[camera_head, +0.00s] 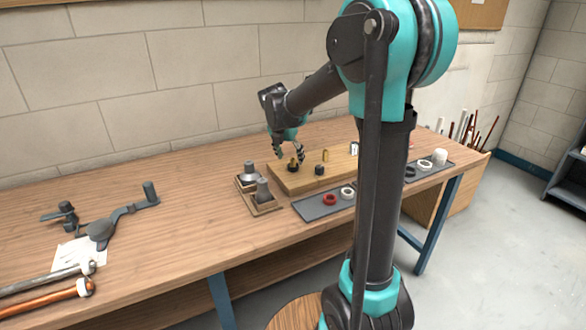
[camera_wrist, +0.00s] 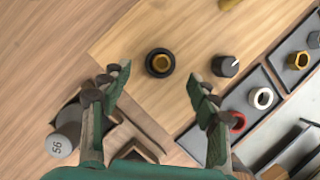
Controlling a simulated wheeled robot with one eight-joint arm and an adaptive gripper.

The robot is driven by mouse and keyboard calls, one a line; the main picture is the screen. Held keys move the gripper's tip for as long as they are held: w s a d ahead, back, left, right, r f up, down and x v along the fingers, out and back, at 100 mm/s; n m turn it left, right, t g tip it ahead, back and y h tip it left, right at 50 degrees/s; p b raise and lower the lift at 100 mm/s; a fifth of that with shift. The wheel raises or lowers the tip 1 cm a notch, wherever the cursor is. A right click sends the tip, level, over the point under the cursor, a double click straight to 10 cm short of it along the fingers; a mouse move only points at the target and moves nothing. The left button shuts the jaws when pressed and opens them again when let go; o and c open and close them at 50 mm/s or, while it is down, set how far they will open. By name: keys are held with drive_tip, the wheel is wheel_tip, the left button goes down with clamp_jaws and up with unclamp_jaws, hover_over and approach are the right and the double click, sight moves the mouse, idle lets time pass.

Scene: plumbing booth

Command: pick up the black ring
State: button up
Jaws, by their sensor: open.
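A black ring-shaped piece with a brass-coloured centre (camera_wrist: 160,62) stands on the wooden board. It also shows in the head view (camera_head: 293,168), just below my gripper. I cannot tell whether the black part is a separate ring around a brass fitting. Another dark ring-like piece (camera_head: 409,172) lies on the right grey mat in the head view. My gripper (camera_wrist: 158,82) is open and empty, its fingers spread above the board. In the wrist view the brass-centred piece appears just beyond the fingertips, between their lines. In the head view my gripper (camera_head: 290,155) points downward.
A dark knob-like piece with a pale mark (camera_wrist: 226,66) stands right of the brass-centred piece. A red ring (camera_head: 329,199) and white ring (camera_head: 347,193) lie on the front grey mat.

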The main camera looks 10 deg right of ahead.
sight(292, 162)
drive_tip(key=x, duration=0.4)
drive_tip(key=shift+f, duration=0.1)
drive_tip(key=c, duration=0.9)
